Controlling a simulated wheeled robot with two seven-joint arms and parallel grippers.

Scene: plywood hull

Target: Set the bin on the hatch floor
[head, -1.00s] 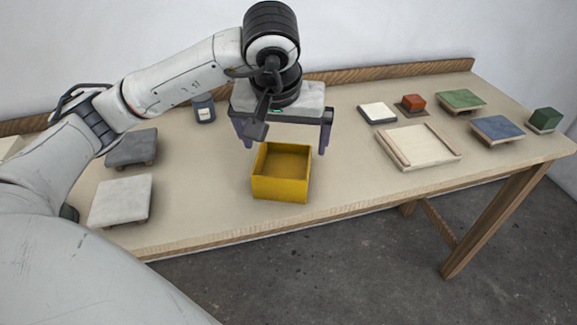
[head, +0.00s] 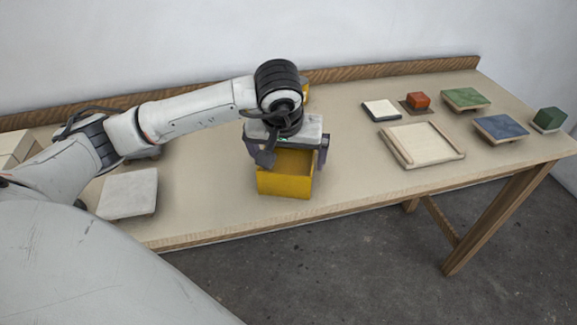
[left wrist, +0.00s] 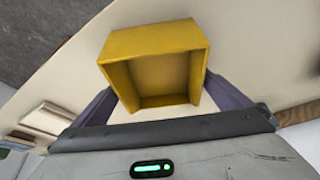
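The yellow bin (head: 285,185), an open-topped box, sits on the bench near its front edge. My left gripper (head: 287,160) points down over it, with one dark finger on each side. The left wrist view shows the bin (left wrist: 155,42) between the two spread fingers (left wrist: 160,95); the fingers look open, and contact with the walls is not clear. The bin looks empty in that view. A pale board with raised side rails (head: 422,146) lies bare to the right; I cannot tell whether it is the hatch floor. My right gripper is not in view.
A white-topped pad (head: 381,109), a red block (head: 418,100), green (head: 465,97) and blue (head: 500,127) boards and a green block (head: 549,118) stand at the right. A grey board (head: 128,193) lies left. Bench between bin and railed board is clear.

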